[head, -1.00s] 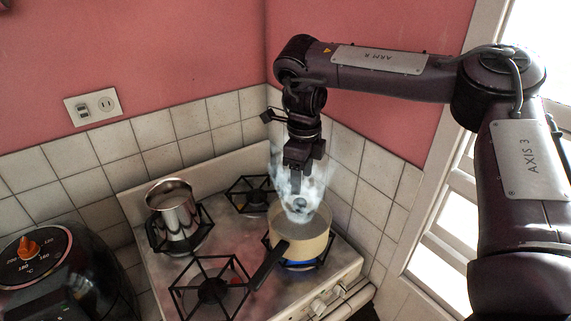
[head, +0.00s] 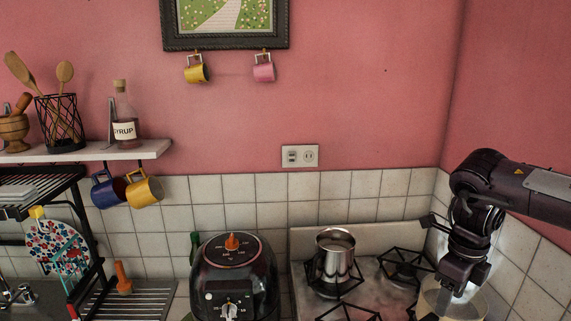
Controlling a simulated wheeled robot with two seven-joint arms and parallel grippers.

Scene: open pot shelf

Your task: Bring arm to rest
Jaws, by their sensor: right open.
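My right gripper (head: 456,290) is at the lower right of the head view, at the end of my right arm, which comes in from the right edge. It points down over the pale yellow saucepan (head: 470,308) on the stove. It is open, and I see nothing held in it. Whether its fingertips touch the pan is hard to tell. The saucepan is cut off by the lower edge of the picture. My left gripper is not in the picture.
A steel pot (head: 334,262) stands on a back-left burner of the stove (head: 300,240). A black air fryer (head: 236,285) is left of the stove. A shelf (head: 100,152) with a syrup bottle (head: 124,118) and hanging mugs is at the left. Tiled walls close in the right corner.

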